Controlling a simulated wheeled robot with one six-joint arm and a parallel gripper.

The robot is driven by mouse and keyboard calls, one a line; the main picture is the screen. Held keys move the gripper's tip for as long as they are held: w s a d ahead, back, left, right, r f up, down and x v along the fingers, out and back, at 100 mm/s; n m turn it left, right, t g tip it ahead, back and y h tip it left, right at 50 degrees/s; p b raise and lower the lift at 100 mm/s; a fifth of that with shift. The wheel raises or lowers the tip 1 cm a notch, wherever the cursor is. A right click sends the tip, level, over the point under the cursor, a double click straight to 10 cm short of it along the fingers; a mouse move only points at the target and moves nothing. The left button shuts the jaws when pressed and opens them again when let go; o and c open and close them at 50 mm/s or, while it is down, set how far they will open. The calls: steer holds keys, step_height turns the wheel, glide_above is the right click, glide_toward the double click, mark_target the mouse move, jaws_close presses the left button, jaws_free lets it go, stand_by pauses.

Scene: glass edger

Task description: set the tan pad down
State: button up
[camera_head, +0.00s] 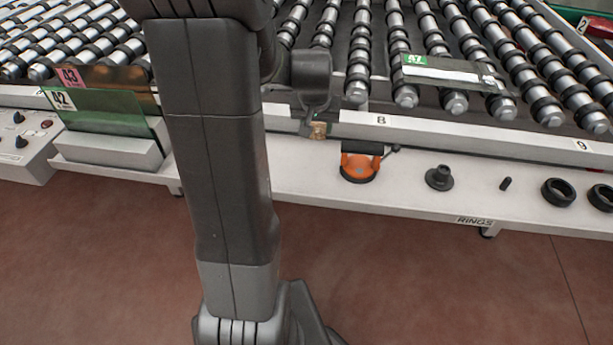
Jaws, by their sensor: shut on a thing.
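The tan pad (320,131) is a small brownish block just below my wrist, in front of the white rail of the roller bed. My gripper (314,124) points down and is shut on the pad. Its fingers are small and partly hidden, so the exact grip is hard to see. The pad appears above the white shelf (400,188); I cannot tell whether it touches anything.
On the shelf to the right are an orange suction cup (360,165), a black flanged part (439,178), a black peg (506,184) and black rings (558,192). Glass plates (105,118) stand in a rack at left. A glass piece (455,72) lies on the rollers.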

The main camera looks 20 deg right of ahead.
glide_above(314, 162)
steer(key=s, duration=0.1)
steer(key=f, duration=0.4)
steer(key=a+f, duration=0.1)
steer(key=f, duration=0.1)
steer(key=shift+s+f, duration=0.15)
steer(key=shift+f, duration=2.05)
steer(key=shift+f+b, duration=0.15)
steer(key=shift+b, duration=0.25)
steer(key=o, duration=1)
steer(key=shift+c, duration=0.2)
steer(key=shift+s+r, duration=0.1)
steer(key=shift+r, duration=0.55)
steer(key=v, duration=1.1)
steer(key=shift+p, duration=0.45)
